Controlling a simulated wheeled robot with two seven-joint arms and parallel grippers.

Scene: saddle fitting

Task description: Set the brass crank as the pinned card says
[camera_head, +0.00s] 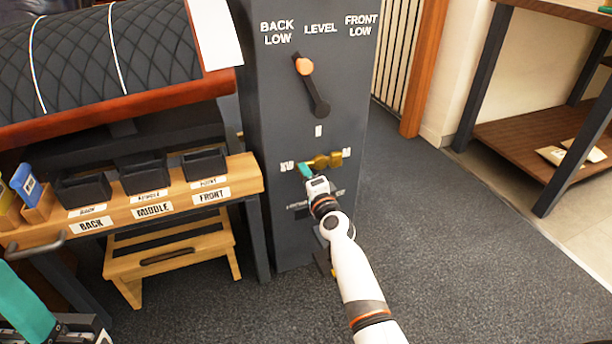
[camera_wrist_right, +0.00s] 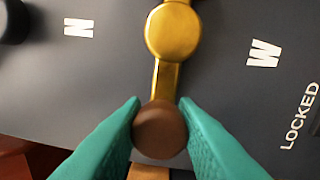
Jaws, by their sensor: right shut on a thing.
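The brass crank (camera_head: 322,161) is on the front of a dark grey column (camera_head: 275,110). In the right wrist view the crank's round brass hub (camera_wrist_right: 173,30) is at the top, and its arm runs down to a round brown knob (camera_wrist_right: 160,130). My right gripper (camera_head: 306,171) has its teal fingers on both sides of this knob, shut on it. White letter marks flank the crank, with the word LOCKED (camera_wrist_right: 300,115) at the right. A white card (camera_head: 214,32) shows at the top left in the head view; no writing is readable. My left gripper (camera_head: 25,305) is only partly visible at the bottom left.
Above the crank, a black lever with an orange knob (camera_head: 304,66) leans up-left below BACK LOW, LEVEL and FRONT LOW. A wooden rack (camera_head: 245,178) holds black pieces at the left, above a step stool (camera_head: 170,262). A quilted saddle form is behind. Carpet at right is clear.

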